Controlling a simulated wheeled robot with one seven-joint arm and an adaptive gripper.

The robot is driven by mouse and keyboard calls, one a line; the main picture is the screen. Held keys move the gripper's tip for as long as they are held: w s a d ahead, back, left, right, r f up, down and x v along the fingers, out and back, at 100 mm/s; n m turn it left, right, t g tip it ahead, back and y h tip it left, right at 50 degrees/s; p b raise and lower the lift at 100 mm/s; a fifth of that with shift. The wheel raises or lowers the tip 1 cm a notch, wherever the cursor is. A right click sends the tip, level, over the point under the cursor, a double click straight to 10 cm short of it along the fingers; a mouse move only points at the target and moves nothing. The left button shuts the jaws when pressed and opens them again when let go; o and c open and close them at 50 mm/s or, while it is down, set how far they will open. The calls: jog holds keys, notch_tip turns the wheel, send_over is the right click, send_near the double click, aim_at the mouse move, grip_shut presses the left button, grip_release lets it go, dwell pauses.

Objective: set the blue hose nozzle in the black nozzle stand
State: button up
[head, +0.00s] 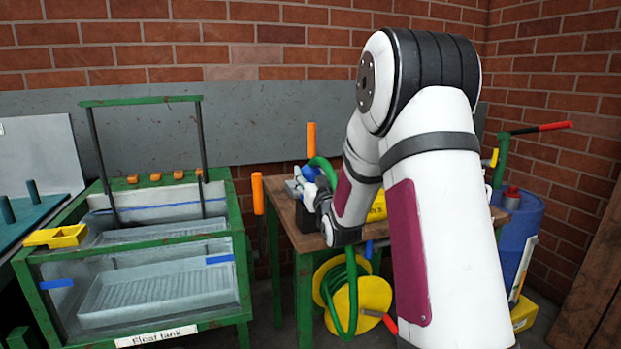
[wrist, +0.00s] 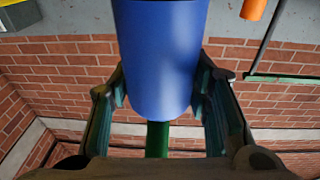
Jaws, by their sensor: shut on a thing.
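The blue hose nozzle (wrist: 160,55) fills the upper middle of the wrist view, held between the two fingers of my gripper (wrist: 160,88). A green hose (wrist: 157,138) runs from its near end. In the head view the nozzle (head: 311,173) is a small blue patch at my gripper (head: 308,187), above the wooden table, with the green hose arching over it. A dark block (head: 304,217) on the table below my gripper looks like the black nozzle stand, partly hidden by my gripper and arm. I cannot tell the gap between nozzle and stand.
The float tank (head: 130,337) stands at the left. An orange-handled tool (head: 258,195) is between tank and table (head: 283,207). A yellow hose reel (head: 372,297) is below the table. A yellow object (head: 377,207) and a blue barrel (head: 522,232) are to the right.

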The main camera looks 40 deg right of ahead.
jog(key=shift+f+b, duration=0.6)
jog(key=shift+b, duration=0.1)
dwell(0.5)
jog(key=o, duration=1.5)
jog(key=v, duration=1.2)
jog(key=shift+a, duration=0.1)
